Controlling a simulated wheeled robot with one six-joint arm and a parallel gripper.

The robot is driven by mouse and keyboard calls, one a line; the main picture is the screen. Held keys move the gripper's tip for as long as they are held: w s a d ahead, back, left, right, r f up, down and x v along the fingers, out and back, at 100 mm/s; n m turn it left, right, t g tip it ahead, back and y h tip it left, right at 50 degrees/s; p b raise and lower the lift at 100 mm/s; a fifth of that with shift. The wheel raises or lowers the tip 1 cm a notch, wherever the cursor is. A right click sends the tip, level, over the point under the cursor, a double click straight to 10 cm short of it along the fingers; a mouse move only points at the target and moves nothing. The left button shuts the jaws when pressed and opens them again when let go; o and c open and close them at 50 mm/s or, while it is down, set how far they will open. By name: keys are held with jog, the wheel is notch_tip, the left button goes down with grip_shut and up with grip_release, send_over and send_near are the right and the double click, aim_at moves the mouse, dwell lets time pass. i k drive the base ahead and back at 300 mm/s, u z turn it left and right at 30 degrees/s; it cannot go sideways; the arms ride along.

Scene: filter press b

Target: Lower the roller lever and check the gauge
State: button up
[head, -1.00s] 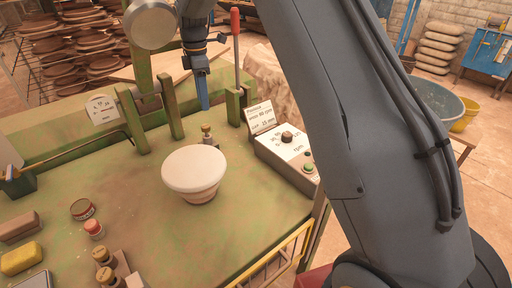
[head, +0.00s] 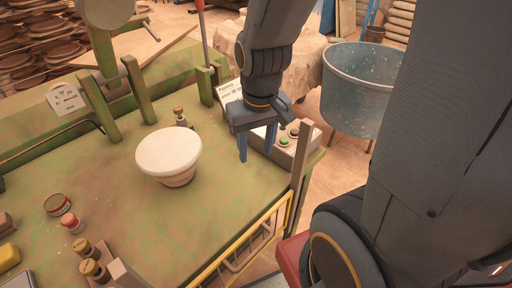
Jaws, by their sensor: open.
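The roller lever (head: 206,46) stands upright with a slight tilt in its green bracket at the back of the bench.
A white-topped pot (head: 169,150) stands mid-bench, left of my gripper. A small brass-topped fitting (head: 181,117) is behind it. Tins (head: 58,204) and brass-knobbed parts (head: 92,258) lie at front left. A yellow rail (head: 250,240) runs along the front edge. A blue-grey tub (head: 362,88) stands beyond.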

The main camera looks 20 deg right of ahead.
aim_at(200, 4)
jog(key=z, duration=0.55)
jog(key=k, duration=0.65)
jog(key=z, duration=0.8)
jog(key=i, duration=1.1)
jog(key=u, duration=0.4)
